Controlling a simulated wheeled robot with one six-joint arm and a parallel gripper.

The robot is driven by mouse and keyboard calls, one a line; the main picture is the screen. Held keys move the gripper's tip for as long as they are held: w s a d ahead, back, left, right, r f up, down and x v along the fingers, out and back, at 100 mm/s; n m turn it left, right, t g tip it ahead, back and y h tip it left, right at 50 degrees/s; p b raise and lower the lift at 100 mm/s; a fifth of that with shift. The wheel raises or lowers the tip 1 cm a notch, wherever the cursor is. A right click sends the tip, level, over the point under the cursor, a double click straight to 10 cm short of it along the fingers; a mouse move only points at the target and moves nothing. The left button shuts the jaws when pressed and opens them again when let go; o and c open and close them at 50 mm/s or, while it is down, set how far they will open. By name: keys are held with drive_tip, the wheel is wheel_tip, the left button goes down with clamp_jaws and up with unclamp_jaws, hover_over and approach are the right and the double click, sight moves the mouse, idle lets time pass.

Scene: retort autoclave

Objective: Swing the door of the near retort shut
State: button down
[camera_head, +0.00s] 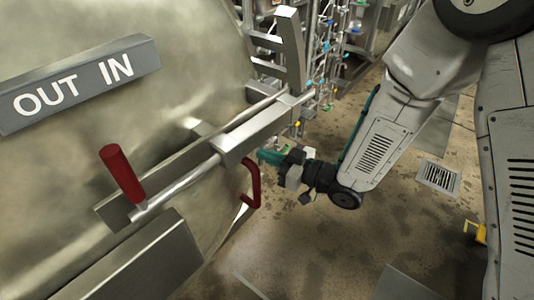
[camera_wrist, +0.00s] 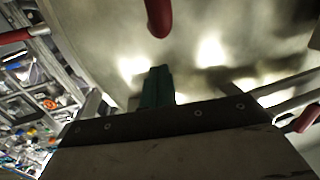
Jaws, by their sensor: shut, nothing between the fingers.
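The retort door (camera_head: 190,70) is a large domed metal face filling the left of the head view, with an "OUT IN" label (camera_head: 78,84). It carries a bar with a red-gripped lever (camera_head: 122,172) and a red bent handle (camera_head: 252,186) near its right edge. My gripper (camera_head: 268,156) is beside the door's right edge, close to the red bent handle; I cannot tell if it touches. In the wrist view the green fingers (camera_wrist: 157,88) are together and empty in front of the door's metal surface (camera_wrist: 205,50). A red handle (camera_wrist: 158,18) shows above them.
Pipes and valves (camera_head: 335,45) stand behind at the top. The brown stained floor (camera_head: 310,240) is open at lower right, with a drain grate (camera_head: 438,177) and a small yellow object (camera_head: 476,231). A metal bracket (camera_head: 290,50) stands at the door's upper right.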

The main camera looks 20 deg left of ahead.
drive_tip(key=x, duration=1.1)
drive_tip(key=shift+s+a, duration=0.1)
drive_tip(key=shift+w, duration=0.3)
